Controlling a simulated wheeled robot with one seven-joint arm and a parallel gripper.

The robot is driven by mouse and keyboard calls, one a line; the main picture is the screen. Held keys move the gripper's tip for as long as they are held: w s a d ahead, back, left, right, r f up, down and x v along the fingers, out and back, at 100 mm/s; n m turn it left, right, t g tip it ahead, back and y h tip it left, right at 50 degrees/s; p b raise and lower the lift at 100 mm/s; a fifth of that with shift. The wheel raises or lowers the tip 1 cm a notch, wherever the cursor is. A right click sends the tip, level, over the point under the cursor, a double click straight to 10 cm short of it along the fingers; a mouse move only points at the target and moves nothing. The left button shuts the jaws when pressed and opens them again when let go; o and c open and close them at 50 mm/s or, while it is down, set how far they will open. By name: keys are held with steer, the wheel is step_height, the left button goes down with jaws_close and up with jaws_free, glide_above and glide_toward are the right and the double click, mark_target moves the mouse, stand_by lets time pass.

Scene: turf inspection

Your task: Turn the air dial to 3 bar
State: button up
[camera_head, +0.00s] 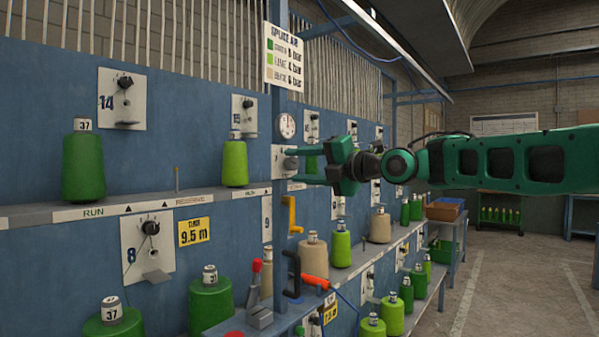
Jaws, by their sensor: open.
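The air dial (291,163) is a dark knob on a white plate on the blue post, below a round white pressure gauge (285,126). My gripper (290,167) comes in from the right. Its two green fingers are open, one above and one below the knob in the picture. I cannot tell whether they touch it. The gauge needle and the dial's marks are too small to read. A white sign (284,57) headed "SPLICE AIR" hangs above, with dark green, lime and beige swatches and bar values.
Blue panels carry other knobs, such as those at 14 (122,99) and 8 (148,246). Green and beige yarn cones stand on the shelves, including a dark green one (83,167). A red-handled clamp (257,290) and an orange tool (314,281) are below. The aisle floor (505,285) is clear.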

steer(key=v, duration=1)
steer(key=shift+d, duration=0.3)
steer(key=shift+s+f, duration=0.1)
steer(key=s+d+f+m+g+h, duration=0.1)
steer(key=s+d+f+m+h, duration=0.25)
steer(key=d+f+m, duration=0.4)
steer(key=s+d+f+m+h, duration=0.2)
steer(key=d+f+m+h, duration=0.2)
steer(key=d+f+m, duration=0.35)
steer(key=s+d+f+m+g+h, duration=0.15)
steer(key=d+f+m+h, duration=0.3)
steer(key=d+f, duration=0.45)
steer(key=s+d+f+m+g, duration=0.3)
steer(key=s+f+m, duration=0.3)
steer(key=s, duration=0.5)
steer(key=s+d+f+m+g+h, duration=0.1)
steer(key=s+d+f+m+g, duration=0.1)
steer(key=s+f+m, duration=0.4)
steer(key=s+d+f+m+g+h, duration=0.1)
steer(key=s+d+f+m+g, duration=0.2)
steer(key=s, duration=1.2)
step_height(320, 180, down, 4)
steer(key=d+m, duration=0.1)
steer(key=m, duration=0.4)
steer(key=shift+s+r+g, duration=0.25)
steer(key=shift+s+g, duration=0.05)
steer(key=shift+g, duration=0.05)
steer(key=shift+d, duration=0.1)
